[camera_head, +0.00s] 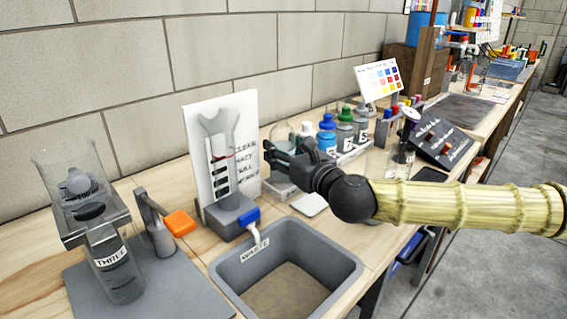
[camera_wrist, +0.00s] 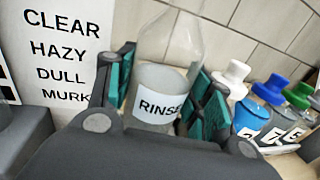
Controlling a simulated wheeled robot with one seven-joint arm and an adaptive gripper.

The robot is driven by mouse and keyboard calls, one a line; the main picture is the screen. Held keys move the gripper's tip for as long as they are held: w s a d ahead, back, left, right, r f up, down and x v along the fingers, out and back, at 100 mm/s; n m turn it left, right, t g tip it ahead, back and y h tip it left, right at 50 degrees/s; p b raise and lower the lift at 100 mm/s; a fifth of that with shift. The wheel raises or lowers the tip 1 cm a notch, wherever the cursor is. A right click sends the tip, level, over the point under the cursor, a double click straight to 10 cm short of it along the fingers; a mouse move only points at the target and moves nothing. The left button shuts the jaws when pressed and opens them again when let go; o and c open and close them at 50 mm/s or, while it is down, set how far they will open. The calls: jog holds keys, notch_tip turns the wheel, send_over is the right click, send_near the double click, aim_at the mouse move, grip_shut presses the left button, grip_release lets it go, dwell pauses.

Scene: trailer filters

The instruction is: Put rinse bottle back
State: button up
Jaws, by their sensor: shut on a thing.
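The rinse bottle is clear glass with a white label reading RINSE, seen in the wrist view (camera_wrist: 160,78) between my fingers. My gripper (camera_wrist: 165,98) is shut on it, with a green-padded finger on either side. In the head view my gripper (camera_head: 288,153) reaches in from the right at the back of the bench, and the bottle (camera_head: 282,131) is mostly hidden behind it. It looks about upright. A low grey stand (camera_head: 274,186) shows below the gripper; whether the bottle touches it I cannot tell.
Several numbered bottles with coloured caps (camera_head: 327,134) stand in a row just right of my gripper. A white clarity card (camera_head: 246,170) with a funnel-shaped glass stands to its left. A grey waste basin (camera_head: 222,279) is in front. A white pad (camera_head: 310,204) lies below the gripper.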

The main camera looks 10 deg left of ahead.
aim_at(282, 161)
jog(key=shift+w+a, duration=0.15)
jog(key=shift+w, duration=0.05)
jog(key=shift+w+a+f+b, duration=0.1)
jog(key=shift+f+b, duration=0.4)
jog(key=shift+f, duration=1.25)
jog(key=shift+f, duration=0.15)
jog(key=o, duration=1)
jog(key=p+v, duration=0.1)
jog(key=v, duration=1.1)
